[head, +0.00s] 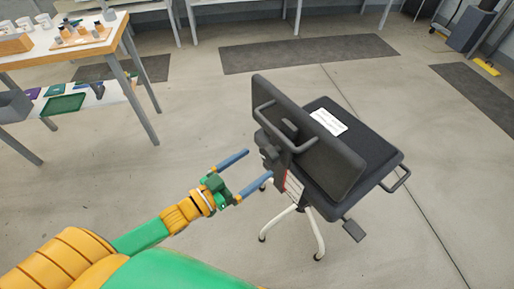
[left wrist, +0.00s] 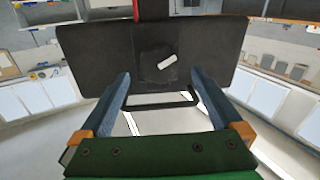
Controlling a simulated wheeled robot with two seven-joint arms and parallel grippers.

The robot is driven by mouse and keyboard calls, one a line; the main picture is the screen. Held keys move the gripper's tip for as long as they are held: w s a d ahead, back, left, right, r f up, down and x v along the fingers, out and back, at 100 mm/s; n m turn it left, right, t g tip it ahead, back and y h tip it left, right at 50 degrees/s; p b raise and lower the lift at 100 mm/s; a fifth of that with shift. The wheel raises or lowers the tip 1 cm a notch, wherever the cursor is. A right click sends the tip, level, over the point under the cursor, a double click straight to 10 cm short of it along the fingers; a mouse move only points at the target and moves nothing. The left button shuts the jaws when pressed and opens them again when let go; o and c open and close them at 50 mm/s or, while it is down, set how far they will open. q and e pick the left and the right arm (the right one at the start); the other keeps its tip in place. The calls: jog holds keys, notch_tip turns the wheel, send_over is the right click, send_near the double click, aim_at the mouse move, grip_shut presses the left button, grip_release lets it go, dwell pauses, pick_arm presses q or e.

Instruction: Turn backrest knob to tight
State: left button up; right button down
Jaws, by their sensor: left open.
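The black chair (head: 345,150) stands on the floor with the back of its backrest (head: 310,140) facing my left arm. The dark backrest knob (left wrist: 156,68) sits on the back of the backrest in the left wrist view, with a pale bar on it slanting up to the right. In the head view the knob area (head: 268,153) is small and dark, so its details are unclear. My left gripper (head: 258,164) is open and empty, its blue fingers pointing at the knob area from a short distance. In the left wrist view the fingertips (left wrist: 160,78) are spread either side of the knob, apparently short of it.
A dark bar handle (head: 285,120) stands out from the backrest near the knob. A white paper (head: 328,122) lies on the seat. A workbench (head: 75,48) with cups and trays is at the upper left. The floor around the chair is mostly clear.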

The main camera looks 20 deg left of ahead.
aim_at(266, 158)
pick_arm(q)
jog(key=x, duration=0.4)
jog(key=shift+w+d, duration=0.2)
jog(key=shift+d, duration=0.15)
jog(key=shift+w, duration=0.3)
pick_arm(e)
jog(key=shift+s+d, duration=0.15)
jog(key=shift+d, duration=0.25)
pick_arm(q)
jog(key=shift+s+d, duration=0.1)
jog(key=c, duration=1.3)
pick_arm(e)
jog(key=shift+a, duration=0.25)
